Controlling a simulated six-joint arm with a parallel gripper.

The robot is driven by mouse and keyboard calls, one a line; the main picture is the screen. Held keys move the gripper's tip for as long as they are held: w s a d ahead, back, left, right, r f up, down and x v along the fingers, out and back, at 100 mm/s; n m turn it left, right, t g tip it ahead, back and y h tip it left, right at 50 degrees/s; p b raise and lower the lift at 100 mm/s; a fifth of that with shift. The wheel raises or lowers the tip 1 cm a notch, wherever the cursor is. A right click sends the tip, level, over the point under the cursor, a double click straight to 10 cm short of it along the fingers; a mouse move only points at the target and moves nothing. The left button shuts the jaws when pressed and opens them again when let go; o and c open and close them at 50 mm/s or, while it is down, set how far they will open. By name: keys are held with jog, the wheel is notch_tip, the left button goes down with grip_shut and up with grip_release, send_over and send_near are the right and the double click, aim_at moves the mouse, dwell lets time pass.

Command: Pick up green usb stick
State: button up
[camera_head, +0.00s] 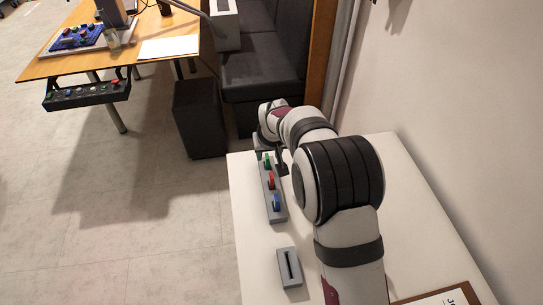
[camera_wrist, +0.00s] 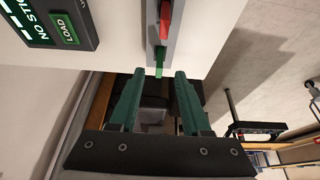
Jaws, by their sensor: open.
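The green usb stick (camera_head: 266,159) stands at the far end of a grey holder (camera_head: 274,211) on the white table. In the wrist view the green usb stick (camera_wrist: 159,56) shows in line with the gap between my fingertips. My gripper (camera_wrist: 160,73) is open, with its two green fingers apart on either side of that line and nothing held. In the head view my gripper (camera_head: 281,162) is beside the far end of the holder, partly hidden by my arm. Whether the fingers are level with the stick is unclear.
A red stick (camera_head: 271,180) and a blue stick (camera_head: 277,201) stand in the same holder. A grey slotted block (camera_head: 282,258) lies nearer on the white table (camera_head: 252,238). A dark panel reading "LOAD" (camera_wrist: 66,28) is at upper left in the wrist view.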

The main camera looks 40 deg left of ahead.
aim_at(267, 157)
jog(key=x, duration=0.6)
jog(key=shift+w+a+r, duration=0.1)
jog(key=shift+w+a, duration=0.2)
grip_shut()
dwell(0.9)
